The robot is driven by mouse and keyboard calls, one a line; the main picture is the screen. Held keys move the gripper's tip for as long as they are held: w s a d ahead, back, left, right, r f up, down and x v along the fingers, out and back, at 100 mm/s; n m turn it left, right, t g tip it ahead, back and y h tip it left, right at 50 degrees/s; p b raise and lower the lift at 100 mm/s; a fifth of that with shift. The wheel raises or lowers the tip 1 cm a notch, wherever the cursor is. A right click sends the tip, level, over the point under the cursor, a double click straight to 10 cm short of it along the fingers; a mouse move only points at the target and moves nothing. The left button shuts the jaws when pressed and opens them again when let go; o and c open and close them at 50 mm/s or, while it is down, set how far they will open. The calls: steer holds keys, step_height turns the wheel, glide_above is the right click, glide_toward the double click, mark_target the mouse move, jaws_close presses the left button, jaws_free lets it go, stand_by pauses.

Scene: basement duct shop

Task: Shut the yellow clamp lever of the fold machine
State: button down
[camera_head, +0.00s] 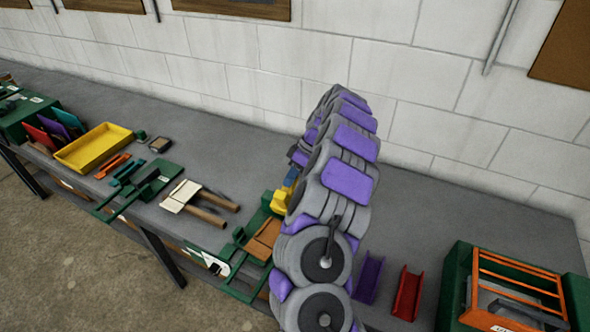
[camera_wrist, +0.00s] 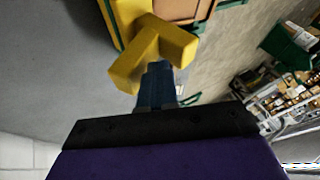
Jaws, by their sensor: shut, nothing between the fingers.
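The fold machine is a green frame with a tan panel (camera_head: 262,239) on the bench, partly hidden behind my arm in the head view. Its yellow clamp lever (camera_head: 281,201) shows just left of my arm. In the wrist view the yellow lever (camera_wrist: 155,50) is large, with a crosswise bar at its end. My gripper (camera_wrist: 157,72) is shut and empty, with its dark fingertips right at the lever's bar. I cannot tell whether they touch it. In the head view my arm hides most of the gripper.
A yellow tray (camera_head: 94,148), a green tool (camera_head: 145,187) and a cream pad with brown rods (camera_head: 183,195) lie to the left. Purple (camera_head: 369,277) and red (camera_head: 408,294) channels and a green machine with an orange guard (camera_head: 518,280) stand right. A block wall (camera_head: 430,80) runs behind.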

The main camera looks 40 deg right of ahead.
steer(key=shift+w+a+f, duration=0.1)
steer(key=shift+a+f, duration=0.2)
steer(key=shift+a, duration=0.6)
steer(key=shift+d+f, duration=0.1)
steer(key=shift+d, duration=0.2)
steer(key=shift+h+b, duration=0.3)
steer(key=shift+b, duration=0.05)
